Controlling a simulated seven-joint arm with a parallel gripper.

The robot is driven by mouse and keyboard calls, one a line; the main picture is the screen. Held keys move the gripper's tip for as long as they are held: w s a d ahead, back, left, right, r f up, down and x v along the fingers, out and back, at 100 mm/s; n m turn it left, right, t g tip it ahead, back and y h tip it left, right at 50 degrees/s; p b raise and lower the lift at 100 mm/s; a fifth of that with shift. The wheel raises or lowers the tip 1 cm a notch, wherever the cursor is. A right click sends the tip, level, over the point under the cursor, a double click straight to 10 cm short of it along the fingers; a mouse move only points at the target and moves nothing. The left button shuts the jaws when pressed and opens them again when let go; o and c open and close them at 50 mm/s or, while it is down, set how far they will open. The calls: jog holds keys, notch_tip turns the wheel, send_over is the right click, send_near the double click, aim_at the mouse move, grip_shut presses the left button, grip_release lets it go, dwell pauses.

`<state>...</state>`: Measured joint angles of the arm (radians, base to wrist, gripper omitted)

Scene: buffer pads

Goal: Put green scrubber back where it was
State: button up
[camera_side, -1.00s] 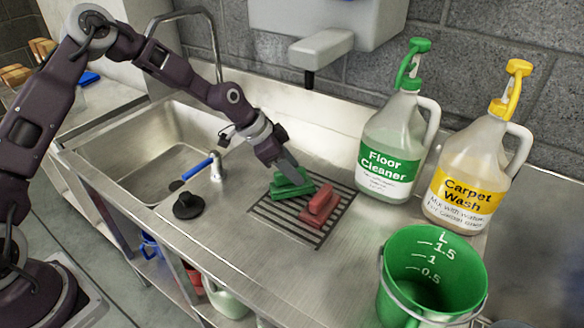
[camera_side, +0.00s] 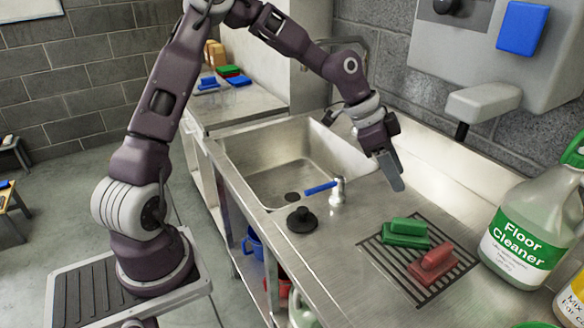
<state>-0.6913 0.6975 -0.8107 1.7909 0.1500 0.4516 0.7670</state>
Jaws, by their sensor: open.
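The green scrubber (camera_side: 405,232), a flat pad with a raised handle, lies on the dark slatted drain grate (camera_side: 430,288) set in the steel counter. The red scrubber (camera_side: 434,264) lies on the same grate, just in front and to the right. My gripper (camera_side: 392,181) is open and empty, pointing down above and behind the green scrubber, apart from it. The finger seen from the side hides the other.
A sink basin (camera_side: 300,160) with a blue-handled tap (camera_side: 337,190) lies left of the grate. A black plunger-like stopper (camera_side: 301,220) stands on the counter. A floor cleaner jug (camera_side: 525,235) stands at right. More coloured scrubbers (camera_side: 229,71) sit on the back-left counter.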

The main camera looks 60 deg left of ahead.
jog(key=s+a+r+n+y, duration=0.1)
jog(key=s+r+n, duration=0.3)
jog(key=s, duration=1.2)
jog(key=s+r+n+t+y, duration=0.1)
jog(key=s+r+n+y, duration=0.2)
jog(key=s, duration=1.3)
notch_tip(320, 180, up, 4)
jog(key=shift+s+a+f+n, duration=0.25)
jog(key=shift+s+a+n, duration=0.1)
jog(key=shift+n, duration=0.65)
